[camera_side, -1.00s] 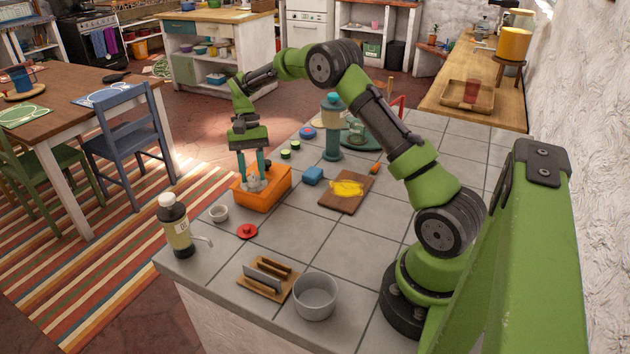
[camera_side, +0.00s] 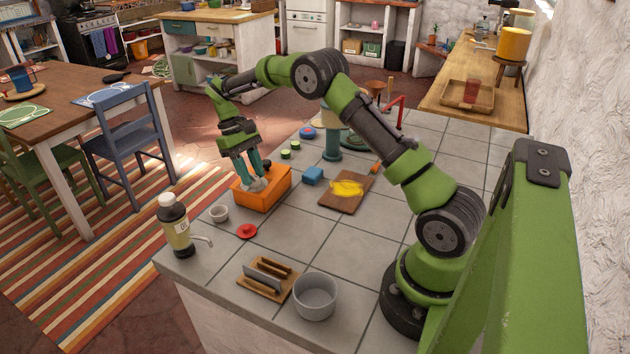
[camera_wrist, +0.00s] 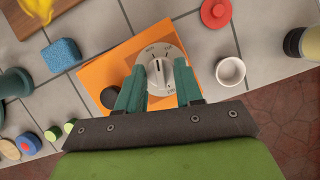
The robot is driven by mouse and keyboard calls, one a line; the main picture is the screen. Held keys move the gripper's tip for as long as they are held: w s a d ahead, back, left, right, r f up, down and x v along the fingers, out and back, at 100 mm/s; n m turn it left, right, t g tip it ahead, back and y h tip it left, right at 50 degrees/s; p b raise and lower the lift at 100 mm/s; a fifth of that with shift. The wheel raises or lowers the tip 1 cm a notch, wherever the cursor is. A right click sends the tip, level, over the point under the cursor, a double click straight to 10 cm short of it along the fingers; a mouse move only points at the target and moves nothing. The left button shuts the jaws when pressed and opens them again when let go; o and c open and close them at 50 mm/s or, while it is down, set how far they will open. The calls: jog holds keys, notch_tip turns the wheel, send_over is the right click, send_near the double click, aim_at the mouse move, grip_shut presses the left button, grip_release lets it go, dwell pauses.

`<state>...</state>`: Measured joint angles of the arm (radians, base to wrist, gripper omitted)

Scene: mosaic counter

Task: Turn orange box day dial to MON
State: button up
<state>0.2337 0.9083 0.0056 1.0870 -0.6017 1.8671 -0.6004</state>
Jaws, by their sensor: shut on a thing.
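The orange box (camera_side: 270,197) stands on the tiled counter near its left edge. It fills the middle of the wrist view (camera_wrist: 100,72). A pale grey dial (camera_wrist: 160,54) with small dark marks around it sits on the box's top. The marks are too small to read surely, so I cannot tell which day is set. My gripper (camera_side: 257,178) reaches down onto the dial at a tilt. Its two teal fingers are shut on the dial's raised grip, one on each side, as the wrist view shows. A dark round knob (camera_wrist: 109,97) is beside the dial on the box.
A white cup (camera_side: 219,213), a red lidded disc (camera_side: 246,231) and a dark bottle (camera_side: 174,225) stand near the box. A blue sponge (camera_side: 312,176) and a board (camera_side: 334,202) with a yellow cloth (camera_side: 347,188) lie to its right.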

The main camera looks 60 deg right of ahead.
jog(key=shift+n+h, duration=0.5)
jog(key=shift+n, duration=0.9)
dwell(0.4)
jog(key=o, duration=1)
jog(key=shift+v, duration=3.75)
jog(key=shift+a, duration=0.1)
